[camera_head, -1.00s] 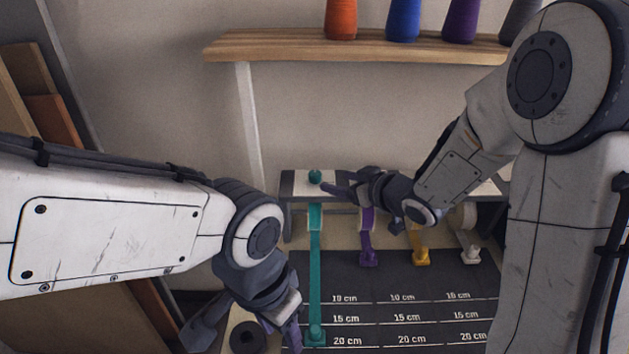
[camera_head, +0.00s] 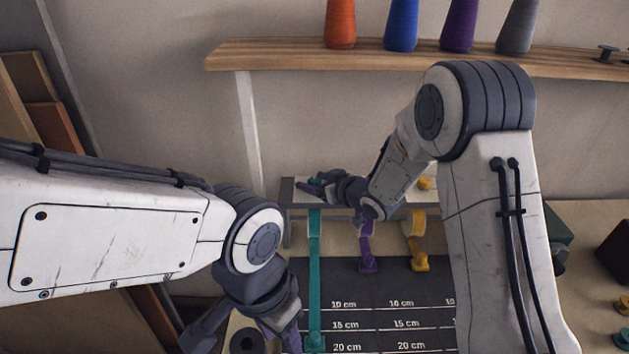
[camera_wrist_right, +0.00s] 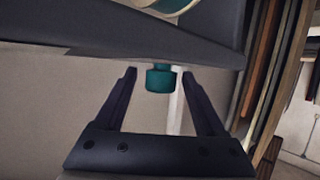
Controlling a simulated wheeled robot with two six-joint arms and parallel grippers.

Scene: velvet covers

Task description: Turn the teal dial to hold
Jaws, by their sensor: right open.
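The teal dial (camera_head: 315,182) sits on top of the grey rack at the left end, partly hidden by my right gripper (camera_head: 310,188). In the right wrist view the teal dial (camera_wrist_right: 161,78) shows between the two open fingers of my right gripper (camera_wrist_right: 160,85), with a gap on both sides. A teal ribbon (camera_head: 315,265) hangs from the rack below the dial and runs down the dark measuring mat. My left gripper (camera_head: 240,320) is low at the left, beside the teal ribbon; its fingertips are not clear. I cannot read any hold mark.
The rack (camera_head: 288,205) also carries a purple ribbon (camera_head: 367,250) and a yellow ribbon (camera_head: 418,250), with a yellow dial (camera_head: 424,183). The dark mat (camera_head: 390,290) has centimetre marks. A wooden shelf (camera_head: 260,55) with thread cones is above.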

